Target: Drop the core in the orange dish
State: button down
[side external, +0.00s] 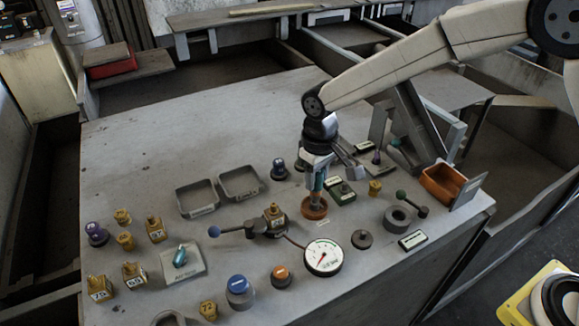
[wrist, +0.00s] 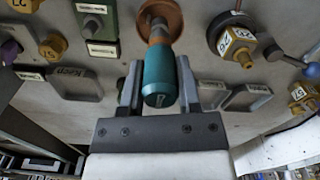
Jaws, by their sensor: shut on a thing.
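The core is a teal cylinder with a copper-coloured end. It shows in the wrist view (wrist: 159,78) and partly in the side view (side external: 317,184). My gripper (side external: 318,178) is shut on its teal part, with one finger on each side in the wrist view (wrist: 158,75). The core points downward, copper end first. The orange dish (side external: 314,211) is small, round and shallow, directly under the core on the bench. It also shows in the wrist view (wrist: 173,14), partly hidden behind the copper end. I cannot tell whether the core touches it.
Close around are a green block (side external: 342,192), a dark knob (side external: 279,169) and a lever with a yellow block (side external: 273,218). A white gauge (side external: 323,257) is in front. Grey trays (side external: 218,199) lie left. An orange rectangular bin (side external: 425,179) stands right. The back-left bench is clear.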

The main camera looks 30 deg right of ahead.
jog(key=shift+f, duration=0.9)
dwell(0.8)
jog(key=shift+r, duration=4.05)
